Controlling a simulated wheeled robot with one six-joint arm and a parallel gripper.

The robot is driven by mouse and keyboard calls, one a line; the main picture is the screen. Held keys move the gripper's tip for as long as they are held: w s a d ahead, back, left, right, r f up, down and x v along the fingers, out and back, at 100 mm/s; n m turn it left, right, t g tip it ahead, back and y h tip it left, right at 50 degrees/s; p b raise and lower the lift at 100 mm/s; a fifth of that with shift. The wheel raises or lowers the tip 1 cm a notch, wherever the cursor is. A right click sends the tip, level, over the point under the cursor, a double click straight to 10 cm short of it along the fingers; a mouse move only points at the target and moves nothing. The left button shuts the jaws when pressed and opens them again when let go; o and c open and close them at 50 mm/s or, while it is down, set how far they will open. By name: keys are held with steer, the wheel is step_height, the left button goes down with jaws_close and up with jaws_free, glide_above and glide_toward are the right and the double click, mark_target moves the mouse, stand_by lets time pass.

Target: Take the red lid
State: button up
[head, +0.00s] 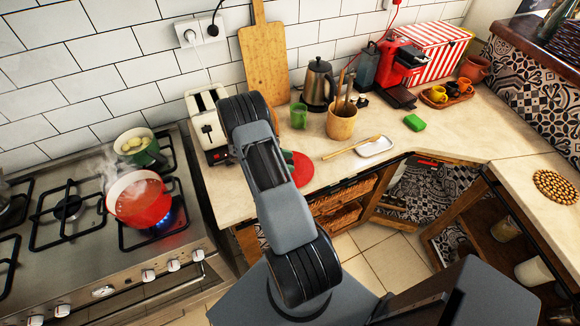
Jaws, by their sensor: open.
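The red lid (301,171) lies on the beige counter near its front edge, just right of my arm. It is a flat red disc, and a small green part shows at its upper left, perhaps its knob. My arm covers the left side of the lid. My gripper does not show; my arm links rise in front of the counter and hide whatever is behind them.
A cream toaster (203,122) stands left of my arm. A green mug (299,115), wooden utensil pot (342,123) and steel kettle (318,82) stand behind the lid. A steaming red pot (140,205) sits over a lit burner. A spoon rest (375,147) lies right.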

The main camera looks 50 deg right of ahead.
steer(key=shift+s+d+f, duration=0.2)
steer(key=shift+s+d, duration=0.2)
jaws_close()
